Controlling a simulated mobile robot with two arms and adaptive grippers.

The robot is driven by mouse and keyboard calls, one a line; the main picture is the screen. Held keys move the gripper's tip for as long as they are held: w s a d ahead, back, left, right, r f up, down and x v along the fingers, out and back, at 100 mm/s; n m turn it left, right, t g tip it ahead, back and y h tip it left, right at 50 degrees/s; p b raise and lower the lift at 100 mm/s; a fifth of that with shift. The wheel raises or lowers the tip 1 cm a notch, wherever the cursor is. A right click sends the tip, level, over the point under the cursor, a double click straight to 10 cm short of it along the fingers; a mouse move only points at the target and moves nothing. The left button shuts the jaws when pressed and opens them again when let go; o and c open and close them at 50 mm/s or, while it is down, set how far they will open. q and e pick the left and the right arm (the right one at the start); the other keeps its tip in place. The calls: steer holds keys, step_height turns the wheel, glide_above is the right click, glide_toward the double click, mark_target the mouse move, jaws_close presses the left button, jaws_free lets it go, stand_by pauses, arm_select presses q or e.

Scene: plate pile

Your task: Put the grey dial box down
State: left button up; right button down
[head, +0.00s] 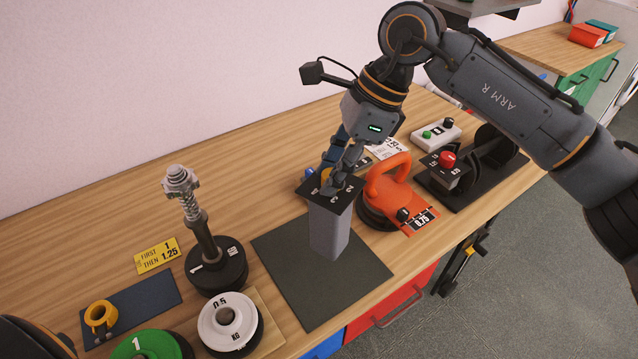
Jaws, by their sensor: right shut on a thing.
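The grey dial box (328,232) is a tall grey block with a black top marked with numbers. My right gripper (337,182) comes down from above and is shut on it at the top. The box is upright over the dark square mat (318,300). I cannot tell whether its bottom touches the mat or hangs just above it. The gripper's fingers hide part of the box's top. My left gripper is not in view.
Right of the box is an orange-handled tool (388,185), then a black stand with a red knob (447,159). Left are a black weight post (208,245), a white weight ring (229,320), a green weight (148,346) and a yellow sign (157,255). The mat's front is clear.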

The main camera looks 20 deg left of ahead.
mark_target(318, 190)
steer(key=shift+a+f+p, duration=0.3)
steer(key=shift+a+f, duration=0.65)
steer(key=shift+f, duration=0.1)
step_height(318, 190, down, 3)
steer(key=shift+w+a+f+p, duration=0.1)
steer(key=shift+a+p, duration=0.05)
steer(key=shift+p, duration=0.7)
steer(key=shift+f, duration=0.2)
steer(key=c, duration=1.4)
jaws_free()
steer(key=shift+f+b, duration=0.1)
steer(key=shift+b, duration=0.2)
steer(key=o, duration=0.4)
